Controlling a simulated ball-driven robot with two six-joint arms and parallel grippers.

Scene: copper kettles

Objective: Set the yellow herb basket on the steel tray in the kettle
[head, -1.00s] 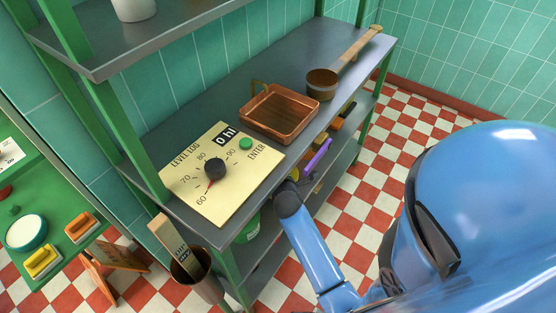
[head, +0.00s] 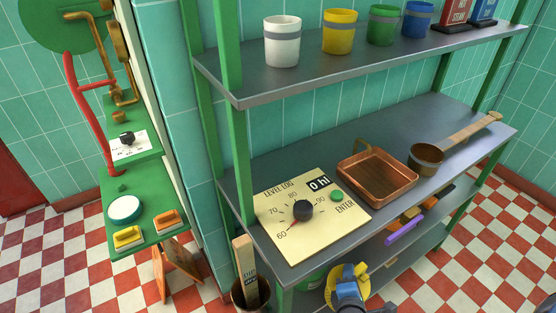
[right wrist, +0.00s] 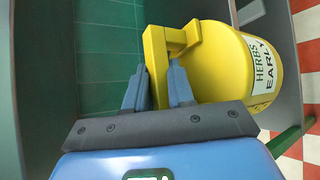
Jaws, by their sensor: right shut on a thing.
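The yellow herb basket (right wrist: 240,65), a rounded yellow vessel labelled "HERBS EARLY", fills the upper right of the right wrist view. My right gripper (right wrist: 162,75) is shut on its blocky yellow handle. In the head view, part of the yellow basket (head: 361,270) shows around my right gripper (head: 347,272) at the bottom, by the front of the lower shelf. I cannot tell whether the basket touches the shelf. I cannot make out the kettle or the steel tray in it. My left gripper is out of view.
The grey rack's middle shelf holds a dial panel (head: 312,215), a copper pan (head: 377,178) and a long-handled copper pot (head: 426,158). Colored cups, including a yellow one (head: 340,32), stand above. A green side table (head: 145,231) is at left. Checkered floor lies right.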

